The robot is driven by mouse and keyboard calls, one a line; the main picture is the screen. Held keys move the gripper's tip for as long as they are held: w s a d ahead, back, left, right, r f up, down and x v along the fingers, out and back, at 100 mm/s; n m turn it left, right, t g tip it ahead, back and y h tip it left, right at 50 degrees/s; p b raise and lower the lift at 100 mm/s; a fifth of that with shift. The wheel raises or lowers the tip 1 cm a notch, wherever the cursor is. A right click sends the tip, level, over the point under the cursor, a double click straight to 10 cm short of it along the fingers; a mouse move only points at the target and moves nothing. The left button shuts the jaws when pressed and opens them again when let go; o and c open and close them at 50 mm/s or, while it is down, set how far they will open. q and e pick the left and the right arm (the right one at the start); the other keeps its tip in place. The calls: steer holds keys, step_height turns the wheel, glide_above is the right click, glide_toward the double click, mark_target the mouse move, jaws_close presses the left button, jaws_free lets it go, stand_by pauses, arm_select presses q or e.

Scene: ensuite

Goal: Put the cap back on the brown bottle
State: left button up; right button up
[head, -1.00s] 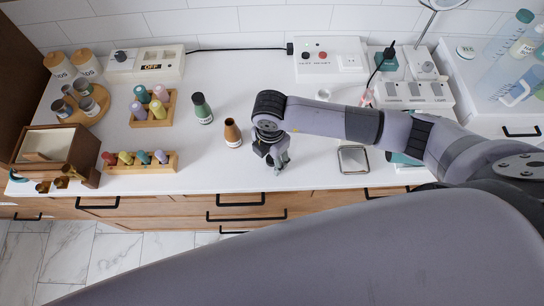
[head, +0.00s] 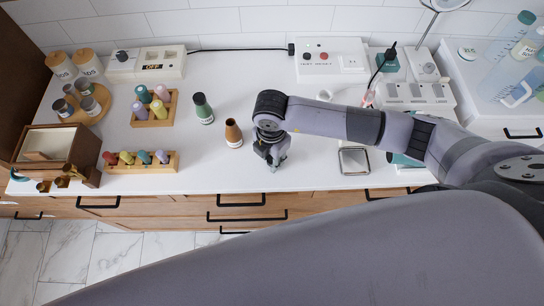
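The brown bottle (head: 234,134) stands upright on the white counter, left of my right gripper. Its narrow neck points up, and I see no separate cap on it. My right gripper (head: 274,164) points down close to the counter, a short way right of the bottle and apart from it. Its fingers are small and partly hidden by the wrist, so I cannot tell if they are open or hold something. I cannot make out a loose cap. My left gripper is not in view.
A green bottle (head: 203,108) stands behind and left of the brown one. Two wooden racks (head: 165,168) with coloured bottles and a wooden box (head: 53,148) are at the left. A square metal tray (head: 354,161) lies to the right. The counter's front edge is close to my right gripper.

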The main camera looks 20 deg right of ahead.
step_height(320, 180, up, 14)
steer(key=b, duration=0.3)
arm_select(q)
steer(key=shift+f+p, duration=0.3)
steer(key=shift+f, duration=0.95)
arm_select(e)
step_height(320, 180, up, 6)
glide_above(271, 160)
steer(key=shift+d, duration=0.1)
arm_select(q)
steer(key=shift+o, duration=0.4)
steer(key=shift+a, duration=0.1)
arm_select(e)
steer(key=shift+f, duration=0.1)
